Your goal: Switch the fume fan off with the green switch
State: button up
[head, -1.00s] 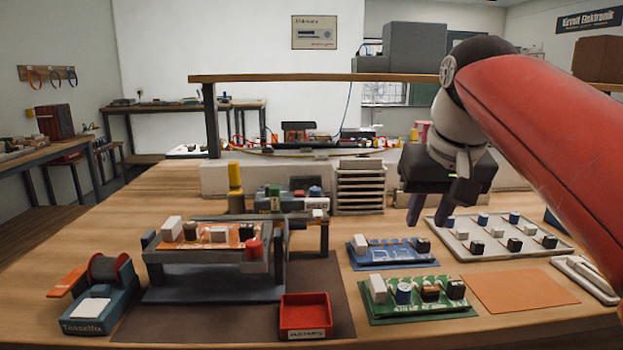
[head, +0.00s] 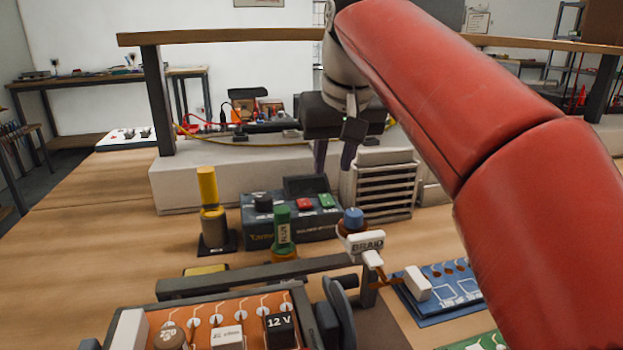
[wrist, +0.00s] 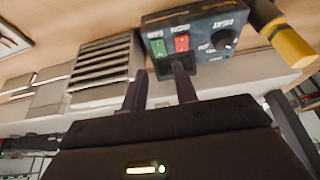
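The green switch (head: 326,201) is on the top right of a dark blue-grey control box (head: 262,228), beside a red switch (head: 304,204) and a black knob (head: 263,203). In the wrist view the green switch (wrist: 158,47) also shows, with a small upside-down label that seems to read FAN. Whether it is on or off I cannot tell. My gripper (head: 334,157) is above and behind the box, its two fingers pointing down. In the wrist view my gripper (wrist: 160,72) has its fingers apart with nothing between them, short of the switch and not touching it.
A slatted grey rack (head: 384,190) stands close right of the box. A yellow-topped post (head: 207,186) stands at its left. A green-topped bottle (head: 282,228) and a blue-topped one (head: 353,219) stand in front. A wooden shelf (head: 230,35) runs overhead behind.

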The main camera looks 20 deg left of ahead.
aim_at(326, 199)
jog(key=x, duration=0.7)
jog(key=shift+f+b, duration=0.1)
jog(key=shift+b, duration=0.2)
